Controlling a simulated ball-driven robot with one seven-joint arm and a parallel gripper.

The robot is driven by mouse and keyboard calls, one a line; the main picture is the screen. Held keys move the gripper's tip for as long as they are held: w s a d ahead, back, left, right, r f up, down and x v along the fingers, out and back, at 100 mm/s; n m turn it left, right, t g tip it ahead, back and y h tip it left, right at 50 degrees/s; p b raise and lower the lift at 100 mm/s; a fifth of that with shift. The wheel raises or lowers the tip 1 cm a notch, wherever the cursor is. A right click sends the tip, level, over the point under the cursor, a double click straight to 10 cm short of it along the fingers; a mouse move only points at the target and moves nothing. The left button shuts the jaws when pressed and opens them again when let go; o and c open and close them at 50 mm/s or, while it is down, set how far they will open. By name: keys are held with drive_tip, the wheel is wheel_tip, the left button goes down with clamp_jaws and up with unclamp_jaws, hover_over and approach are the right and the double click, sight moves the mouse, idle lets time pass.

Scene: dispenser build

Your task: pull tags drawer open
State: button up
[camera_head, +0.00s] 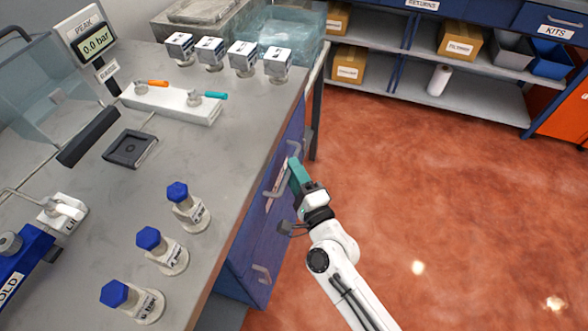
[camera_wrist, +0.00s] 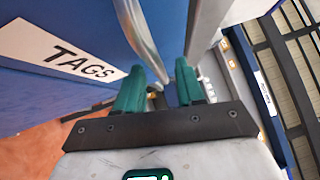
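The tags drawer (camera_wrist: 110,30) has a blue front with a white "TAGS" label (camera_wrist: 65,52) in the wrist view. In the head view it is in the blue cabinet side under the bench, and its front looks flush. Its metal bar handle (camera_wrist: 139,38) runs down toward the space between my fingertips; it also shows in the head view (camera_head: 277,182). My gripper (camera_wrist: 158,75) has two teal fingers apart, with a visible gap. The bar lies nearer the left finger; I cannot tell if it touches. In the head view my gripper (camera_head: 297,172) is right beside the handle.
Another drawer handle (camera_head: 262,274) is lower on the cabinet. The grey bench top (camera_head: 240,140) carries blue-capped bottles (camera_head: 188,208), a white rack (camera_head: 172,103) and several labelled small jars (camera_head: 243,57). Shelving (camera_head: 410,75) with boxes stands at the back. The red floor (camera_head: 460,200) to the right is clear.

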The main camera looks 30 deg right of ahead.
drive_tip(key=shift+w, duration=0.2)
drive_tip(key=shift+c, duration=0.2)
clamp_jaws()
idle(0.4)
